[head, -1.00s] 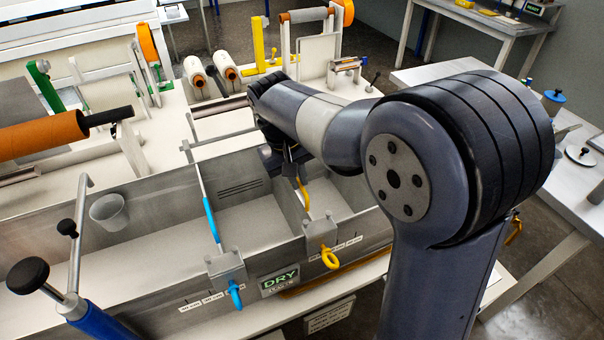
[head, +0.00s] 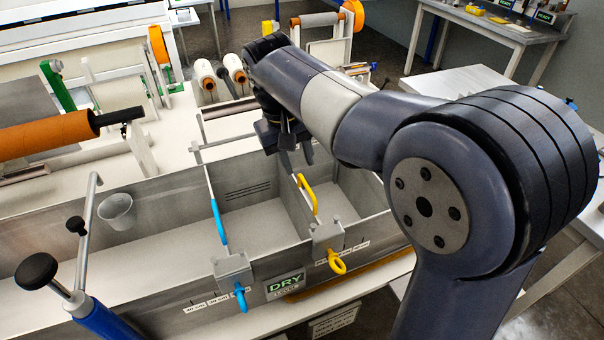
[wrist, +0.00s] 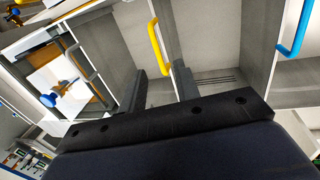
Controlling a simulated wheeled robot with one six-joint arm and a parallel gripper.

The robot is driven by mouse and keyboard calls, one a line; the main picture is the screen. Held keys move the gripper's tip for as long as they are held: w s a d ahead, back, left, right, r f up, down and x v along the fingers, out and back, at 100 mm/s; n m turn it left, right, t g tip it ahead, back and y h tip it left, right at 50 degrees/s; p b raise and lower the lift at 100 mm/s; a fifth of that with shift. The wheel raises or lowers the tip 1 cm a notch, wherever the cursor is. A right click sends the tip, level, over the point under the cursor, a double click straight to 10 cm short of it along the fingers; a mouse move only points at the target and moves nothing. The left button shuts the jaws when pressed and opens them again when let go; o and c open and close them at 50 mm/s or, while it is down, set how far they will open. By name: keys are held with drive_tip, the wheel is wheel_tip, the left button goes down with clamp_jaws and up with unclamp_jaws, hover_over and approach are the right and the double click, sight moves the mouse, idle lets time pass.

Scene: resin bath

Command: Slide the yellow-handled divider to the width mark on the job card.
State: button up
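The yellow-handled divider (head: 292,189) stands across the grey tank, its yellow handle (head: 307,193) along its top edge. My gripper (head: 296,150) is open and empty, above and behind the handle. In the wrist view the yellow handle (wrist: 155,46) shows beyond the gap between the two fingers, apart from them. A white card (head: 333,319) hangs below the tank; its text is unreadable, so I cannot tell whether it is the job card.
A blue-handled divider (head: 219,222) stands to the left in the same tank (head: 130,255). A green DRY plate (head: 286,284) is on the front wall between them. Rollers (head: 45,135) stand behind.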

sight(308, 187)
drive_tip(key=r, duration=0.3)
drive_tip(key=shift+s+a+r, duration=0.15)
drive_tip(key=shift+a+r, duration=0.2)
drive_tip(key=shift+r, duration=0.05)
drive_tip(key=d+f, duration=0.1)
drive_tip(key=f, duration=0.2)
drive_tip(key=w+d+f, duration=0.1)
drive_tip(key=f, duration=0.3)
drive_tip(key=d+f, duration=0.1)
drive_tip(key=f, duration=0.2)
drive_tip(key=shift+w+f, duration=0.15)
drive_tip(key=shift+f, duration=0.25)
drive_tip(key=shift+w+d, duration=0.1)
drive_tip(key=shift+d, duration=0.2)
drive_tip(key=shift+d+r, duration=0.1)
